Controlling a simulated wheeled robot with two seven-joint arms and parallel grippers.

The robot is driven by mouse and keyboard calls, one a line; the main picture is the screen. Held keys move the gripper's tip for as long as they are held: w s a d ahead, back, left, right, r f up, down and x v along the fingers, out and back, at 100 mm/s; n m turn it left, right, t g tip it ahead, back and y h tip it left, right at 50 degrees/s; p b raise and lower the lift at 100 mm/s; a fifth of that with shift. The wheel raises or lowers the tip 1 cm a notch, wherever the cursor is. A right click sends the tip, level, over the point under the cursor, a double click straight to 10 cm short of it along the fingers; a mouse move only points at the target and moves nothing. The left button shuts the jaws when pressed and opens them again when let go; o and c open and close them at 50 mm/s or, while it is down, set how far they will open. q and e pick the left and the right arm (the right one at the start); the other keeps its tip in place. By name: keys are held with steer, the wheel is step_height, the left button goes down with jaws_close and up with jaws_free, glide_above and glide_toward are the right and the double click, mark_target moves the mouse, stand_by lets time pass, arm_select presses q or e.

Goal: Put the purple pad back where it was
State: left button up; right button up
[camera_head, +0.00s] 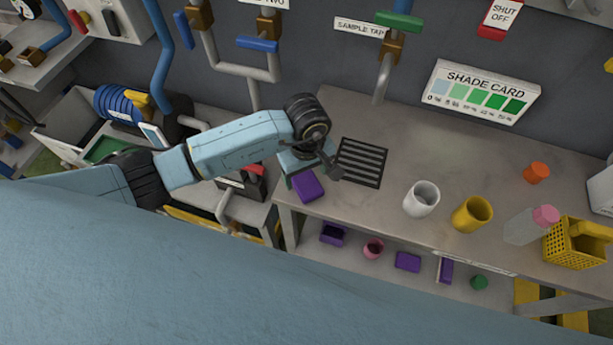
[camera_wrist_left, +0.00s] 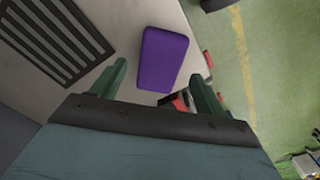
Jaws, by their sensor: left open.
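A purple pad (camera_head: 307,186) lies flat on the grey bench top, by its left end and left of the dark slotted grate (camera_head: 362,163). In the left wrist view the purple pad (camera_wrist_left: 164,58) shows ahead of my left gripper (camera_wrist_left: 158,70), with the two green fingers apart on either side of its near end. Contact between fingers and pad cannot be made out. In the head view my left gripper (camera_head: 313,170) is just above the pad, partly hidden by its own wrist. The right gripper is not in view.
The lower shelf holds other purple items (camera_head: 407,261) and a pink cup (camera_head: 373,248). A tap pipe (camera_head: 382,78) hangs behind the grate.

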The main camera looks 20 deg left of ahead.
mark_target(307, 182)
arm_select(q)
step_height(307, 182, up, 10)
steer(key=b, duration=0.1)
steer(key=shift+f, duration=0.25)
